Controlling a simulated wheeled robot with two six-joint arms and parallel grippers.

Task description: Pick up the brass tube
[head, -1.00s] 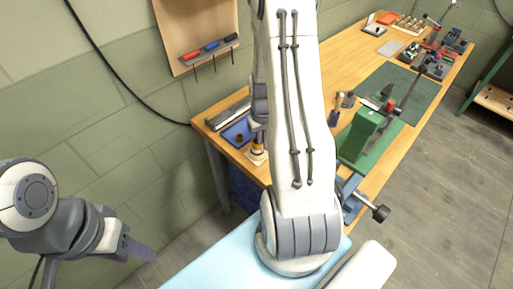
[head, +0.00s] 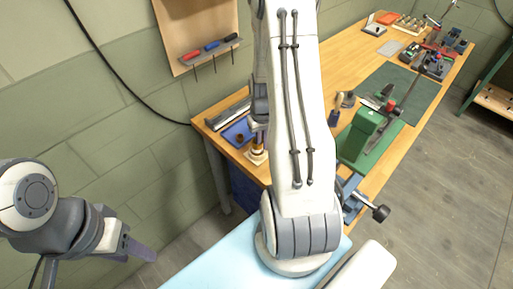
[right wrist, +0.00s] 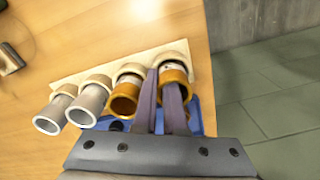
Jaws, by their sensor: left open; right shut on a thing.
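In the right wrist view, my right gripper (right wrist: 163,95) is shut on the brass tube (right wrist: 184,76) at the right end of a row. A second brass tube (right wrist: 125,100) stands just left of my fingers. Two grey tubes (right wrist: 90,102) stand further left. The tubes are in a pale wooden holder (right wrist: 85,70). In the head view, the right gripper (head: 258,128) is above the holder (head: 256,157), with a brass tube (head: 257,147) below it, partly hidden by my arm. I cannot tell whether the held tube is clear of the holder. My left gripper (head: 143,252) is open and empty, away from the bench.
A blue tray (head: 238,132) lies beside the holder on the wooden bench (head: 325,72). A green machine (head: 360,135) and a vise (head: 352,195) are to the right. A tool board (head: 205,25) hangs on the wall. The bench edge is close to the holder.

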